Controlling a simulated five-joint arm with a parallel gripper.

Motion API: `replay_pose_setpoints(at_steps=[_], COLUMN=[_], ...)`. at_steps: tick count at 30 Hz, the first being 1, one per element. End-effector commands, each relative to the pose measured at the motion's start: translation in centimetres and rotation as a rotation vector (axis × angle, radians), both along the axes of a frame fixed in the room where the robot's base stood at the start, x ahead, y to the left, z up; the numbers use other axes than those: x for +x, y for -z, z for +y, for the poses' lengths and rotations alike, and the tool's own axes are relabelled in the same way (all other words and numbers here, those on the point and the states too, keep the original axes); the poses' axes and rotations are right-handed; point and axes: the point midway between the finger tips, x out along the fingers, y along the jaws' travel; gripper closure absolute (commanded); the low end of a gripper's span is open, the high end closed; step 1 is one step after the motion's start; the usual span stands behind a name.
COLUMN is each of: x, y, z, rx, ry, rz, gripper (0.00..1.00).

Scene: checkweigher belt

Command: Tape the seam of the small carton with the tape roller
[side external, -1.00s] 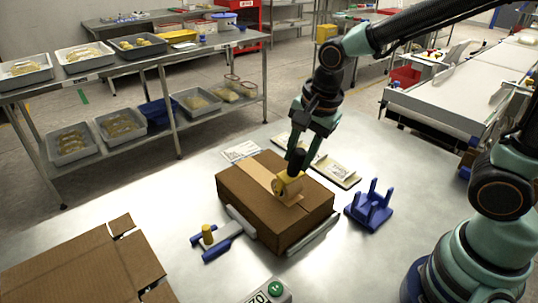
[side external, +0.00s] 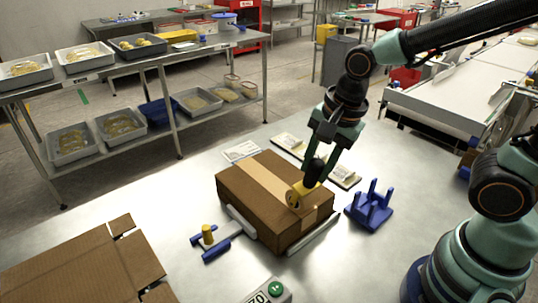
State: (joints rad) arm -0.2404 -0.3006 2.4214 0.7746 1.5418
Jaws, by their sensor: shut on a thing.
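The small carton (side external: 258,207) is a brown closed box on the metal table. A lighter tan strip of tape (side external: 262,177) runs along the seam on its top, from the far left edge toward the near right. My gripper (side external: 314,172) is shut on the tape roller (side external: 298,195), which has a yellow body and a dark handle. The roller is tilted and sits at the carton's top near its right end, seemingly touching it. The fingertips partly hide the handle.
A blue pronged stand (side external: 370,208) is right of the carton. A blue-and-grey clamp with a yellow knob (side external: 208,235) is at its left, and a grey bar (side external: 313,236) along its front right. Flattened cardboard (side external: 80,265) lies front left. A box with a green button (side external: 274,288) is in front.

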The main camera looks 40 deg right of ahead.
Motion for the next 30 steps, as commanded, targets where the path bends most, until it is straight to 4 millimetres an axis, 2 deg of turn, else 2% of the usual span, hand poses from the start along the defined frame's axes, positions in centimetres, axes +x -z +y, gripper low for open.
replay_pose_setpoints(at_steps=[11,30], x=[0.1,0.1], y=[-0.5,-6.3], z=[0.0,0.0], rx=[0.001,0.001], ry=[0.0,0.0], rz=[-0.003,-0.005], gripper=[1.0,1.0])
